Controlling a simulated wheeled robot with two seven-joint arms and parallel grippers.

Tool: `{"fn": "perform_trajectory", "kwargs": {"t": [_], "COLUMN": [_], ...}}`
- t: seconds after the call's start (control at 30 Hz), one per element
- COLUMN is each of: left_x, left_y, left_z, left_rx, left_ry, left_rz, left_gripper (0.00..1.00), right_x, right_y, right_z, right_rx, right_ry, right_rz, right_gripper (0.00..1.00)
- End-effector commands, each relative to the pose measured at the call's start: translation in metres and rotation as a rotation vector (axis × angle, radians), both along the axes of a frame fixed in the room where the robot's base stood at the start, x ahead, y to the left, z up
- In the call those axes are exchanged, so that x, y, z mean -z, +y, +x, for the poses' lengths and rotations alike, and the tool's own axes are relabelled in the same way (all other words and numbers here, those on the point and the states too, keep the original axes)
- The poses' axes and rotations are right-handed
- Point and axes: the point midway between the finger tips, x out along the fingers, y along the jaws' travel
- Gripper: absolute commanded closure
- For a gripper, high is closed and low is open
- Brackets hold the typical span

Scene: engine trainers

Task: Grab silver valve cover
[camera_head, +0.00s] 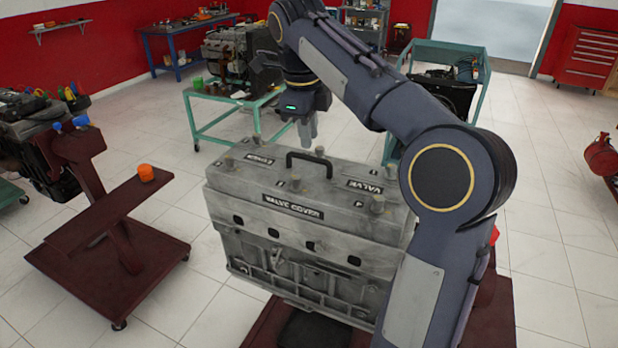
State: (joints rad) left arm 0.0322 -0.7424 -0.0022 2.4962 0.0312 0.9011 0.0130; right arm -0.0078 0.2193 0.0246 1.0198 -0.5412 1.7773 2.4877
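The silver valve cover (335,213) sits on top of a grey engine block (300,268) in the middle of the view. It carries black "VALVE COVER" labels, several round knobs and a black arched handle (309,159) on top. My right gripper (308,132) points down just above and behind the handle in the picture. It looks apart from the handle, though depth is hard to judge. Its fingers are small here, and I cannot tell whether they are open or shut. My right arm hides the cover's right end. My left gripper is out of view.
The engine rests on a dark red stand (262,328). A red wheeled stand (118,222) with an orange cap (146,173) is at left. A green table (205,135) stands behind with another engine (240,55). White tiled floor is open between them.

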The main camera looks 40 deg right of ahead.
Motion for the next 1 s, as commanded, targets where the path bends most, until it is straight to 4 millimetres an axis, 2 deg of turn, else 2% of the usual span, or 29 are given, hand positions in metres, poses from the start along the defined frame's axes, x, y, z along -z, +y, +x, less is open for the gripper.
{"fn": "perform_trajectory", "kwargs": {"t": [0.33, 0.6, 0.9, 1.0], "left_x": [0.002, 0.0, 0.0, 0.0], "left_y": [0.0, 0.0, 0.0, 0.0], "left_z": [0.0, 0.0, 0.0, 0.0], "left_rx": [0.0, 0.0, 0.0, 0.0], "left_ry": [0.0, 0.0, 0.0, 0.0], "left_rz": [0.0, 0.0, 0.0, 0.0], "left_gripper": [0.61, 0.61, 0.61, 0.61], "right_x": [0.033, 0.07, 0.075, 0.075], "right_y": [-0.007, -0.012, -0.013, -0.013], "right_z": [0.005, 0.009, 0.01, 0.01], "right_rx": [0.044, 0.042, 0.04, 0.04], "right_ry": [0.001, -0.002, -0.003, -0.003], "right_rz": [-0.002, 0.0, 0.0, 0.0], "right_gripper": [0.82, 0.82, 0.82, 0.95]}}
